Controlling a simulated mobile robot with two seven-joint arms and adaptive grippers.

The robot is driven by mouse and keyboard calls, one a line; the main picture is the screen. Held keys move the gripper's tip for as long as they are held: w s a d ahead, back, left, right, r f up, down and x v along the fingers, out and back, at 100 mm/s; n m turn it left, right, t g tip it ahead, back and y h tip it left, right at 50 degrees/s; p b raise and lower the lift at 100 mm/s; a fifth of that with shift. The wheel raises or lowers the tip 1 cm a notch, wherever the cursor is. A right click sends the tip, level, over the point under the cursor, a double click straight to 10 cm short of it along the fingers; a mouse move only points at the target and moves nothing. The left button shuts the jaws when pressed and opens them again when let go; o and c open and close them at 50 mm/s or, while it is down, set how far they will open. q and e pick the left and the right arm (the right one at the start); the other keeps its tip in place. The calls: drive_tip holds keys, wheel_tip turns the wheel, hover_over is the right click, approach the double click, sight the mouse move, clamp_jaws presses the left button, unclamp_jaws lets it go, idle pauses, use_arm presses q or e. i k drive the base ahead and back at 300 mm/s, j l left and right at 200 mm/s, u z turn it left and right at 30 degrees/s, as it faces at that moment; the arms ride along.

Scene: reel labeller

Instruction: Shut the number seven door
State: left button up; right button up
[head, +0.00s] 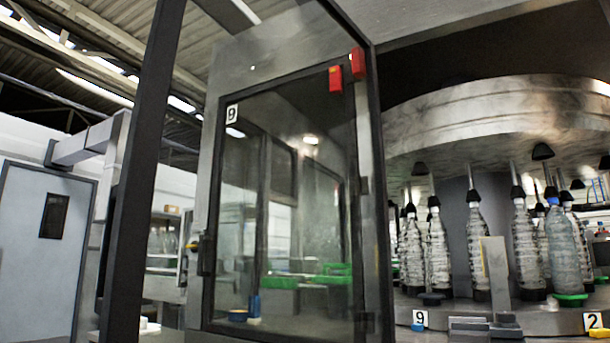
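A glass door (285,210) in a dark frame fills the middle of the head view. The plate (232,114) at its upper left corner reads 9; no door marked 7 shows. A dark handle (206,254) sits on its left edge. Dark hinge-like fittings (365,186) are on its right side. Two red blocks (335,80) sit near the top right corner, one on the door and one on the post beside it. Neither of my grippers is in view.
A dark upright post (143,170) stands close on the left. On the right, clear bottles (437,250) stand beneath a large metal drum (500,115). Plates reading 9 (419,318) and 2 (593,321) are on the machine's base. A grey door (42,250) is at the far left.

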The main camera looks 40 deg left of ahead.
sight(118, 300)
drive_tip(key=j+z, duration=0.15)
drive_tip(key=j, duration=0.4)
drive_tip(key=k+j+z, duration=0.15)
drive_tip(key=j, duration=0.4)
drive_tip(key=j+z, duration=0.15)
drive_tip(key=j, duration=0.45)
drive_tip(key=k+j+z, duration=0.15)
drive_tip(key=j, duration=0.35)
drive_tip(key=j+z, duration=0.2)
drive_tip(key=j, duration=0.6)
drive_tip(key=k+l+z, duration=0.2)
drive_tip(key=k, duration=0.3)
